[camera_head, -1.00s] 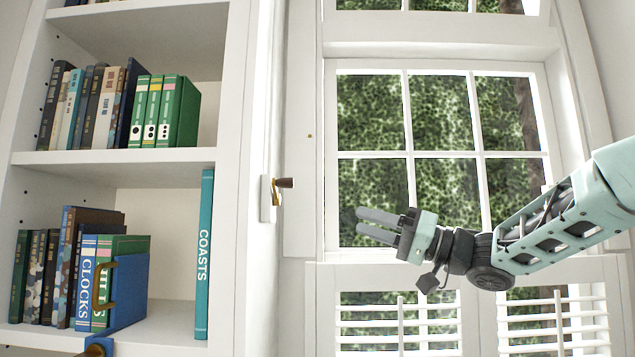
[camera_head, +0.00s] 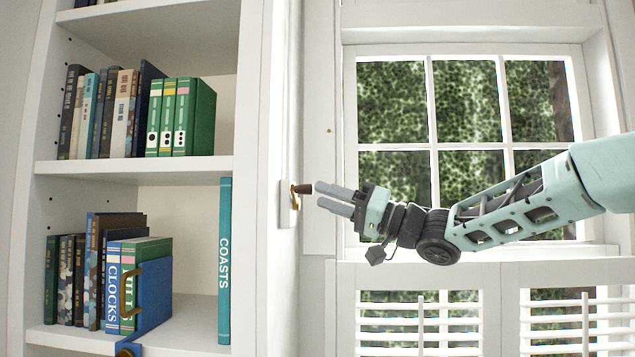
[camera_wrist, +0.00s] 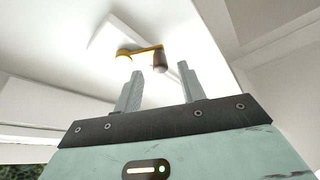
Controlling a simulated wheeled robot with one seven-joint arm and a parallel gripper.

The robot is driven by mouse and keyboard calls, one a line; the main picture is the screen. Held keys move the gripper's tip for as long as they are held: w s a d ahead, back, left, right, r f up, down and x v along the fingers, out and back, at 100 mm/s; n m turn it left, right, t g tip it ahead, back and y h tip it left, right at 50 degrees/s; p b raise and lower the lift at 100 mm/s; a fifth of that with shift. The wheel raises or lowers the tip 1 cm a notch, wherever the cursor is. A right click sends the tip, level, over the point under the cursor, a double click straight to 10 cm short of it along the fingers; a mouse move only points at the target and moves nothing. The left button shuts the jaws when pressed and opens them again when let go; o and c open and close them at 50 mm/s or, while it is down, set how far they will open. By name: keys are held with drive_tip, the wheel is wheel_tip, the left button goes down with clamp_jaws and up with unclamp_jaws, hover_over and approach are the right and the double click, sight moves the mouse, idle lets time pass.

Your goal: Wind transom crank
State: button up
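The transom crank is a small brass arm with a dark brown knob (camera_head: 304,188) on a white wall plate (camera_head: 289,204), on the white panel between bookcase and window. In the wrist view the brass crank arm (camera_wrist: 147,49) runs to the brown knob (camera_wrist: 160,62), which sits just beyond the fingertips, within the gap between them. My gripper (camera_head: 318,196) points left at the crank, with its tips close to the knob. It also shows in the wrist view (camera_wrist: 161,74), open with two grey fingers apart and nothing held. Whether a finger touches the knob cannot be told.
A white bookcase (camera_head: 137,167) with several books stands on the left; a blue bookend (camera_head: 152,296) stands beside the lower books. A paned window (camera_head: 460,130) and white shutters (camera_head: 420,325) are behind my arm. The space between gripper and window looks clear.

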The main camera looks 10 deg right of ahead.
drive_tip(key=shift+p+x, duration=0.4)
drive_tip(key=shift+x, duration=1)
clamp_jaws()
drive_tip(key=shift+f, duration=0.15)
